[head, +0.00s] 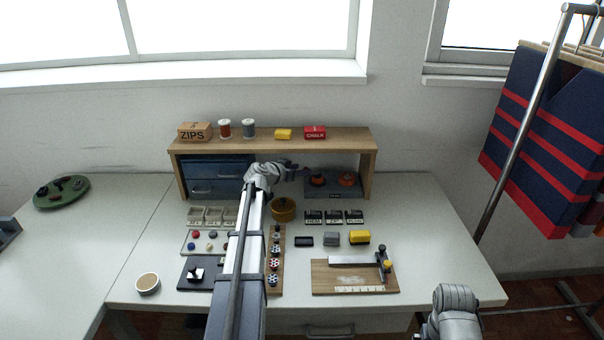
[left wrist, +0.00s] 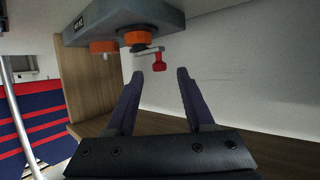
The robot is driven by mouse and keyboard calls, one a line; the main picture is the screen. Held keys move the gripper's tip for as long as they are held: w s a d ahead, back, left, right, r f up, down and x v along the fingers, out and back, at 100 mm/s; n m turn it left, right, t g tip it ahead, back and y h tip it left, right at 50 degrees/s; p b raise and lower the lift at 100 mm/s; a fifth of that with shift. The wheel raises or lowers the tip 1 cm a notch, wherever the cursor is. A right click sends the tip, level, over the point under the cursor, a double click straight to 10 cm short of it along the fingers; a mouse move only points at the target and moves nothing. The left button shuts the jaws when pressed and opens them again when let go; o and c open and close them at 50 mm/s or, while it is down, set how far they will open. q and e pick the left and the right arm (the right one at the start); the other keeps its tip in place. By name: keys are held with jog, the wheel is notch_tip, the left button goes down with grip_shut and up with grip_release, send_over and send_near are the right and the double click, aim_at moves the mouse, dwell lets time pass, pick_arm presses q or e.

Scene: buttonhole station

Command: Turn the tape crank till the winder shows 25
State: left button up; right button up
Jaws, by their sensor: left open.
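The tape winder (head: 335,188) is a grey-blue box with two orange reels, under the right part of the wooden shelf. In the left wrist view the winder (left wrist: 150,14) appears upside down at the top. Its crank (left wrist: 150,50) is a thin metal arm ending in a red knob (left wrist: 159,65). My left gripper (head: 302,172) reaches in beside the winder. In the left wrist view my left gripper (left wrist: 160,75) is open, with the knob seen between its fingertips and nothing held. The small marking on the winder is too small to read. My right gripper is out of view.
The wooden shelf (head: 345,137) closes over the winder, with a side panel (head: 367,175) at its right. Blue drawers (head: 217,178) stand at its left. A round yellow-brown tin (head: 284,212) and black labelled cards (head: 334,217) lie in front.

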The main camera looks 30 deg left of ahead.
pick_arm(q)
jog(key=shift+x, duration=0.85)
jog(key=shift+c, duration=0.2)
grip_shut()
